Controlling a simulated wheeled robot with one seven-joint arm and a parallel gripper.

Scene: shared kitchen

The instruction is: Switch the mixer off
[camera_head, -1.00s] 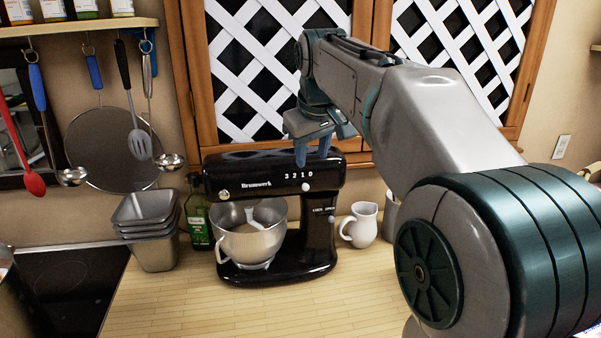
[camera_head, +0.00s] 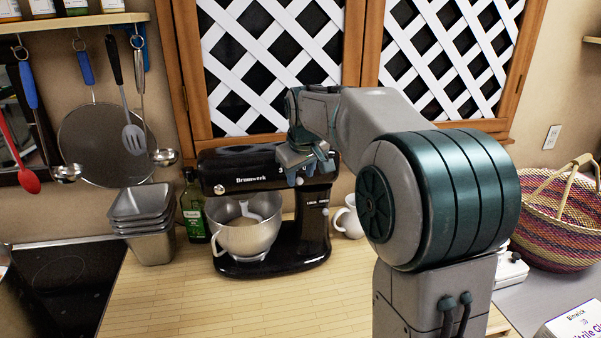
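The black stand mixer (camera_head: 288,243) stands on the wooden counter, with its head level over a steel bowl (camera_head: 243,236). A whitish beater shows in the bowl. My gripper (camera_head: 306,172) is in front of the right part of the mixer head and covers most of the number markings there. A round knob shows at the left end of the head, and a lock label with a small knob shows on the column. I cannot tell whether my gripper touches the mixer or how far apart its fingers are. The switch position is hidden.
Stacked metal pans (camera_head: 143,222) and a green bottle (camera_head: 195,209) stand left of the mixer. A white jug (camera_head: 348,219) is close on its right, partly behind my arm. A woven basket (camera_head: 562,215) is at the far right. The counter's front left is clear.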

